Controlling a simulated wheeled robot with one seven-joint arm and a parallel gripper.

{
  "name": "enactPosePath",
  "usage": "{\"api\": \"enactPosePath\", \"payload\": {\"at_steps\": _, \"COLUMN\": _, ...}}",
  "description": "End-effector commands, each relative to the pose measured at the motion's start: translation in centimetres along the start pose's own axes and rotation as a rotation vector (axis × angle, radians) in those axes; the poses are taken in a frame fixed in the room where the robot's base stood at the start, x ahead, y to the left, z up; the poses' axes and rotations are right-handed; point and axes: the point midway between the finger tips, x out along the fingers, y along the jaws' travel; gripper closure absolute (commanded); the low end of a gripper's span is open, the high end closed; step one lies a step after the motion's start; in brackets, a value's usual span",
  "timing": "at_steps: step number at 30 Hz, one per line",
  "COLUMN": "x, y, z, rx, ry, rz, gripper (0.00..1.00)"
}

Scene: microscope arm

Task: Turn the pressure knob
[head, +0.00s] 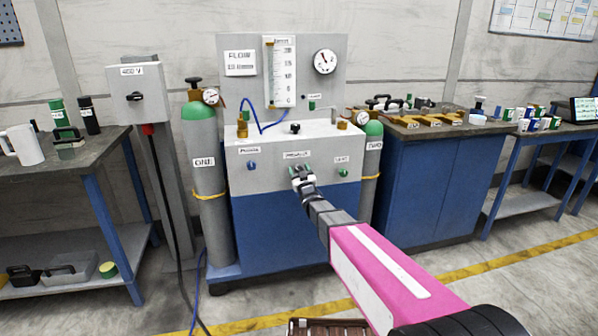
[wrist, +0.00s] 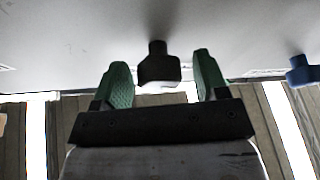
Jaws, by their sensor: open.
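The cabinet front panel (head: 318,162) carries a row of knobs under small labels. The middle label (head: 296,154) seems to read "Pressure", and its knob is hidden behind my gripper (head: 302,172) in the head view. In the wrist view a black knob (wrist: 157,63) shows between the two green fingertips of my gripper (wrist: 163,82). My gripper is open, with a gap visible on each side of the knob. I cannot tell how deep the fingers reach around it.
A blue knob (head: 252,165) is on the panel's left and a green knob (head: 342,172) on its right. Gas cylinders (head: 205,150) (head: 371,145) flank the cabinet. A black knob (head: 295,127) stands on its top. The floor in front is mostly clear.

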Motion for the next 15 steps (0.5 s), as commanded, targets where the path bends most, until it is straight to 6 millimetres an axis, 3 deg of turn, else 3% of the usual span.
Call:
{"api": "enactPosePath", "payload": {"at_steps": 8, "x": 0.16, "y": -0.01, "z": -0.03, "rx": 0.000, "ry": 0.000, "rz": 0.000, "gripper": 0.37}}
{"api": "enactPosePath", "payload": {"at_steps": 12, "x": 0.15, "y": -0.01, "z": -0.04, "rx": 0.000, "ry": 0.000, "rz": 0.000, "gripper": 0.82}}
{"api": "enactPosePath", "payload": {"at_steps": 15, "x": 0.15, "y": -0.01, "z": -0.04, "rx": 0.000, "ry": 0.000, "rz": 0.000, "gripper": 0.83}}
